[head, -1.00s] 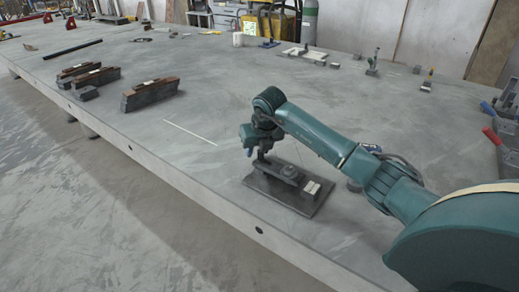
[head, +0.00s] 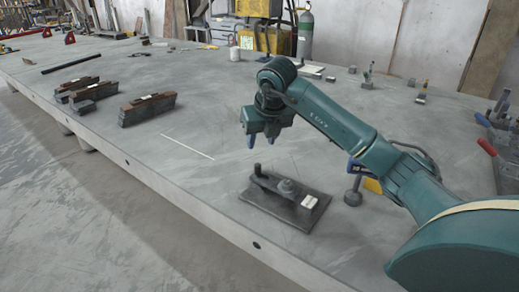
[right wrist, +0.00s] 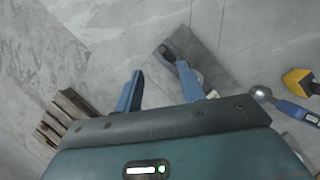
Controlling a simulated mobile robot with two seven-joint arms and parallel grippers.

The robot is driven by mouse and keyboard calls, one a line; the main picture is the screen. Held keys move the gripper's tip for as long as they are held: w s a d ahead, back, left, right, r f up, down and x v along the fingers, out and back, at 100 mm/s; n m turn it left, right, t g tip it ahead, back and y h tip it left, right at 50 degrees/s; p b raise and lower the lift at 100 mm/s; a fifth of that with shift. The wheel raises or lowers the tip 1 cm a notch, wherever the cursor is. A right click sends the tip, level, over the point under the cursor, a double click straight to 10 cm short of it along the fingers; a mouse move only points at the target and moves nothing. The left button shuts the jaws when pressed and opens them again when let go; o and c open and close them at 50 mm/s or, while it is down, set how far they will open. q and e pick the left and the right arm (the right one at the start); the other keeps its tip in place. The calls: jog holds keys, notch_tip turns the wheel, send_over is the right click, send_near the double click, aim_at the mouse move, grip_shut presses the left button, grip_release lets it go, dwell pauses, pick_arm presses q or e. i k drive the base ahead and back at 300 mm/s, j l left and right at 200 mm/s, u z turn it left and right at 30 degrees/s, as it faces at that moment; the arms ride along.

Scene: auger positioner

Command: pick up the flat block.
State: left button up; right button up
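A dark flat rectangular plate (head: 257,206) lies on the big grey table near its front edge. A dark elongated clamp-like piece with a round knob (head: 286,187) and a small pale block (head: 309,201) are on top of it. I cannot tell which of these pieces is the flat block. My right gripper (head: 261,139) hangs above and behind the plate, apart from it. In the right wrist view its two blue fingers (right wrist: 160,90) are spread with nothing between them; the plate (right wrist: 218,58) shows beyond, partly hidden by one finger. My left gripper is out of view.
Dark blocks with brown tops (head: 150,107) stand to the left on the table (head: 200,190). A round-based post (head: 353,196) and a yellow piece (head: 373,186) are close to the plate's right, by my arm. Table around the white line (head: 187,146) is clear.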

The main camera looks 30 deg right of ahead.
aim_at(309, 204)
jog(key=k+l, duration=0.3)
jog(key=k, duration=0.15)
jog(key=k+l, duration=0.25)
jog(key=k, duration=0.2)
